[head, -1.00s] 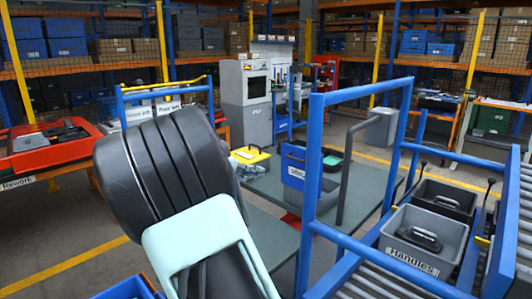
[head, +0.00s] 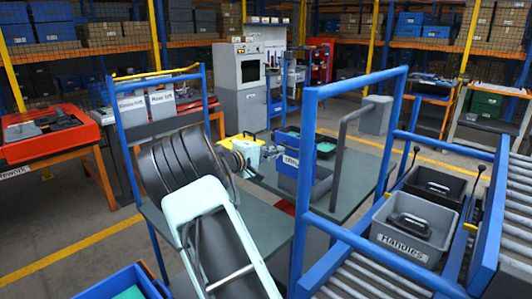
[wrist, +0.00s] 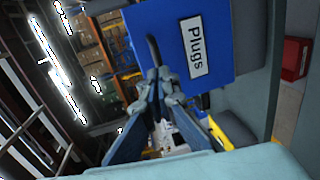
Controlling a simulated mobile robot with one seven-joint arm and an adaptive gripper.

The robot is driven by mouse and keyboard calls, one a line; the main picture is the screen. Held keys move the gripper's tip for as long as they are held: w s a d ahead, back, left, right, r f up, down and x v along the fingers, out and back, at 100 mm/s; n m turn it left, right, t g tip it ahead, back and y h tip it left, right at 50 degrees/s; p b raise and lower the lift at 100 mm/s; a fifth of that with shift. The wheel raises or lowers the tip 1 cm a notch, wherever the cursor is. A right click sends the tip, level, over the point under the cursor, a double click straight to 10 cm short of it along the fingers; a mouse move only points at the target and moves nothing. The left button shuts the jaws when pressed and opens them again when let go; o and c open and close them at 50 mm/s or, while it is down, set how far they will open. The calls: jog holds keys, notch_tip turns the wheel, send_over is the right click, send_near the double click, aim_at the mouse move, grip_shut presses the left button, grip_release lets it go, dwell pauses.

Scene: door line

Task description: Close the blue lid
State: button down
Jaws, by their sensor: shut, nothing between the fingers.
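On the green-grey table a blue box (head: 312,185) with a white label stands right of my gripper. In the wrist view a blue panel (wrist: 235,25) carries the label "Plugs", just beyond my fingertips. My gripper (wrist: 158,80) is shut and empty, with a thin dark bar beside the panel near its tips; contact cannot be told.
A blue rail frame (head: 308,200) stands in front of the table, with a grey post (head: 340,150) right of the box. A conveyor with a grey "Handles" bin (head: 412,228) is at right.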

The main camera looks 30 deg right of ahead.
jog(key=shift+x, duration=1.3)
